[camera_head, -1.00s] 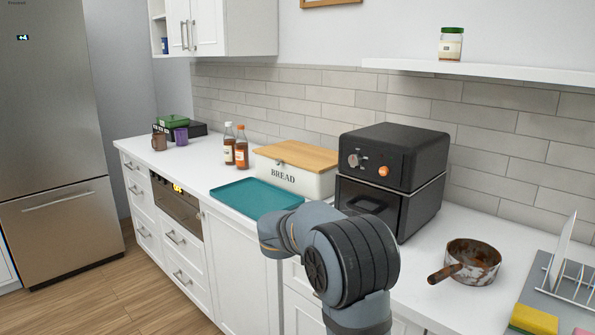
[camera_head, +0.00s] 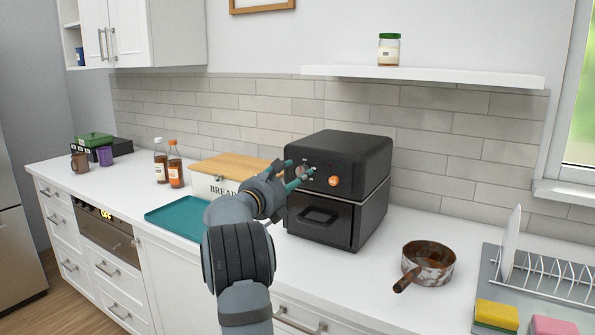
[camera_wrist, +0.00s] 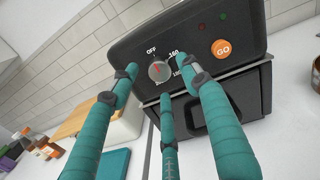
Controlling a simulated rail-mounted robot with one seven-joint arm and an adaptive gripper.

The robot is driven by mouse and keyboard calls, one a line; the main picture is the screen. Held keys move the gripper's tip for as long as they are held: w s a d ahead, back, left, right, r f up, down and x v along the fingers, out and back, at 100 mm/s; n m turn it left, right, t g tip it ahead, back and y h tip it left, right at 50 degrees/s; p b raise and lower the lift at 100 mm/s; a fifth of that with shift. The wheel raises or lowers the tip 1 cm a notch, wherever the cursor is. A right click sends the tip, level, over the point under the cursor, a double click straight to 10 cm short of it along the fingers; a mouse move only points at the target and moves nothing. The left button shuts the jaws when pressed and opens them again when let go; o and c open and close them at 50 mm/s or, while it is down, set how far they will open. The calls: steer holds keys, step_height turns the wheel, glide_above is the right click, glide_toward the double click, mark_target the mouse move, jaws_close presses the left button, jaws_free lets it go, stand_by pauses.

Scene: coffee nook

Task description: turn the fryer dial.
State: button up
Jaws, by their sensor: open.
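The black fryer (camera_head: 338,190) stands on the white counter, with a handled drawer below its control face. Its silver dial (camera_wrist: 158,71) shows in the wrist view, with a red mark near the "OFF" label. An orange "GO" button (camera_wrist: 221,48) sits to its right; it also shows in the head view (camera_head: 334,181). My gripper (camera_head: 297,172) is open and empty in front of the dial. In the wrist view its teal fingers (camera_wrist: 150,90) spread around the dial's place in the picture; I cannot tell whether they touch it. In the head view the fingers partly cover the dial.
A bread box (camera_head: 207,187) with a wooden lid stands left of the fryer. A teal tray (camera_head: 170,215) lies in front of it. A rusty pan (camera_head: 431,262) sits to the right, beside a dish rack (camera_head: 550,275). Two bottles (camera_head: 168,165) stand farther left.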

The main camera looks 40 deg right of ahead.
mark_target(303, 171)
steer(key=shift+x, duration=1.4)
steer(key=shift+c, duration=0.9)
steer(key=shift+a, duration=0.1)
steer(key=c, duration=1)
steer(key=shift+o, duration=0.2)
